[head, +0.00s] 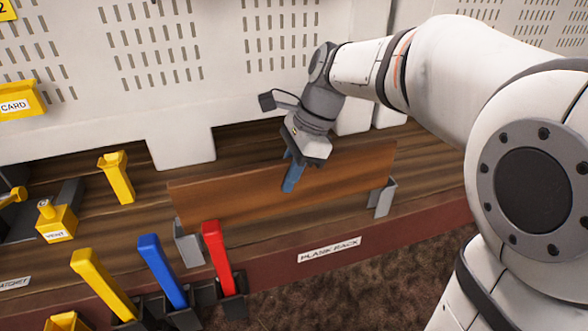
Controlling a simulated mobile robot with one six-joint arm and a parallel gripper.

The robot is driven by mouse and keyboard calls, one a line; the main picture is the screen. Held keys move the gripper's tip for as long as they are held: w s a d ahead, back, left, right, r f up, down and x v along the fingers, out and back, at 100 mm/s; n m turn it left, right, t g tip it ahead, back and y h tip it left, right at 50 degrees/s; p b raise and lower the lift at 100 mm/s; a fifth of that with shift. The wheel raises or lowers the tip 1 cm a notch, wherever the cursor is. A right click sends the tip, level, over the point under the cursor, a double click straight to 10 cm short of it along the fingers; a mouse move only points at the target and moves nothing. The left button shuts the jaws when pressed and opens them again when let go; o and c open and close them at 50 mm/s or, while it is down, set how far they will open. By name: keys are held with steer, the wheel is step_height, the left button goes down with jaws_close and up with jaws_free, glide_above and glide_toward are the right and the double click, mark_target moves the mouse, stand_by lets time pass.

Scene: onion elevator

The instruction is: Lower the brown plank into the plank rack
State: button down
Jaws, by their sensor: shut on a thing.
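The brown plank (240,200) is in the middle of the head view, on its long edge and slanting slightly up to the right. My gripper (291,180) is shut on the plank's upper edge near its middle, with a blue finger down its near face. The plank rack has a left grey bracket (188,245) and a right grey bracket (383,198) on the wooden bench. The plank's ends are at these brackets; I cannot tell whether it is seated in them. A "PLANK RACK" label (329,250) is on the bench's front edge.
Yellow (103,284), blue (162,270) and red (217,256) handles stand in dark holders at the front left. A yellow holder (117,178) and a yellow block (57,220) are on the bench's left. A slotted white panel (190,90) rises behind.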

mark_target(304, 174)
steer(key=shift+f+b, duration=2.15)
steer(key=shift+f, duration=1.8)
steer(key=c, duration=1.2)
jaws_free()
steer(key=shift+c, duration=0.2)
steer(key=shift+f, duration=0.1)
steer(key=v, duration=0.8)
steer(key=shift+f, duration=0.1)
